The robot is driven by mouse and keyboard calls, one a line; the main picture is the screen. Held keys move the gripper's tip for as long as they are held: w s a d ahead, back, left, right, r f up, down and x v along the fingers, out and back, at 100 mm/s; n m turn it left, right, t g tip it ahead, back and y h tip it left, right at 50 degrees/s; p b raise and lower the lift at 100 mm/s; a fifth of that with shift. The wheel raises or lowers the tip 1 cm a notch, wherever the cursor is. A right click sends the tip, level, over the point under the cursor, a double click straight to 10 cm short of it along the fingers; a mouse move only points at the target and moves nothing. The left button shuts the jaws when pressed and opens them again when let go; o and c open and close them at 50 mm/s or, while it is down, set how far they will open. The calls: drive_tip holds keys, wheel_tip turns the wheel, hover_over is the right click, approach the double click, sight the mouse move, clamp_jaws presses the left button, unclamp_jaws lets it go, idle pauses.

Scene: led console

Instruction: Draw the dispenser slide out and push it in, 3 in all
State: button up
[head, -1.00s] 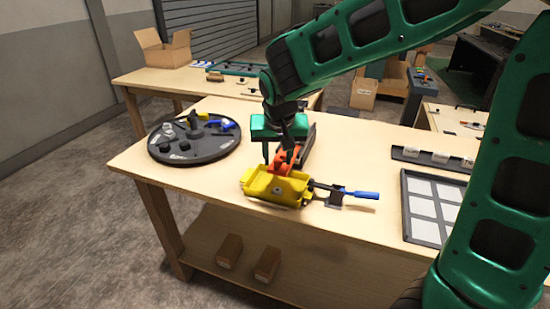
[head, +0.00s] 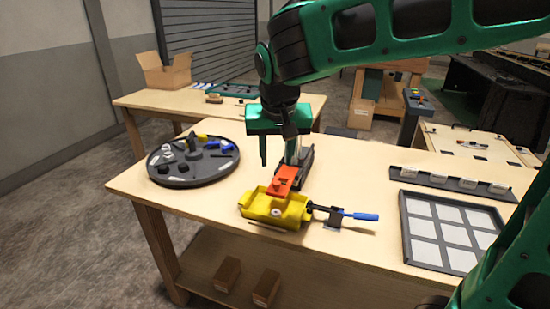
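The dispenser stands near the front of the table, with a dark grey body (head: 306,161) and an orange-red slide (head: 284,181). The slide sticks out of the front of the body and reaches over the back edge of a yellow tray (head: 275,209). My green gripper (head: 278,160) is above and behind the slide, pointing down. Its two fingers are apart with nothing seen between them. It appears clear of the slide. The right finger overlaps the dispenser body in the picture, so its exact height and the slide's rear part are hard to tell.
A blue-handled tool (head: 360,216) rests in a dark stand right of the yellow tray. A round dark tray (head: 185,178) with several small parts is at left. A grid tray (head: 407,240) and a dark rack (head: 420,178) are at right. Bare table lies between.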

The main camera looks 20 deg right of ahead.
drive_tip(key=shift+c, duration=0.6)
drive_tip(key=shift+a, duration=0.15)
drive_tip(key=c, duration=0.5)
drive_tip(key=s+a+n, duration=0.1)
drive_tip(key=a+n, duration=0.1)
drive_tip(key=s+a+f+n+t+h, duration=0.1)
drive_tip(key=s+a+n, duration=0.1)
drive_tip(key=s+a+n+t+h, duration=0.1)
drive_tip(key=a+n, duration=0.1)
drive_tip(key=a, duration=0.1)
drive_tip(key=shift+s+f+n, duration=0.3)
drive_tip(key=shift+s+f, duration=0.05)
clamp_jaws()
approach(271, 190)
wheel_tip(271, 190, down, 3)
drive_tip(key=a, duration=0.3)
drive_tip(key=shift+w+d+f, duration=0.1)
drive_tip(key=shift+w+d, duration=0.2)
drive_tip(key=shift+d, duration=0.35)
drive_tip(key=shift+w+d+f, duration=0.1)
drive_tip(key=shift+w+d, duration=0.15)
drive_tip(key=shift+d, duration=0.4)
drive_tip(key=shift+w+d, duration=0.3)
drive_tip(key=shift+d, duration=0.4)
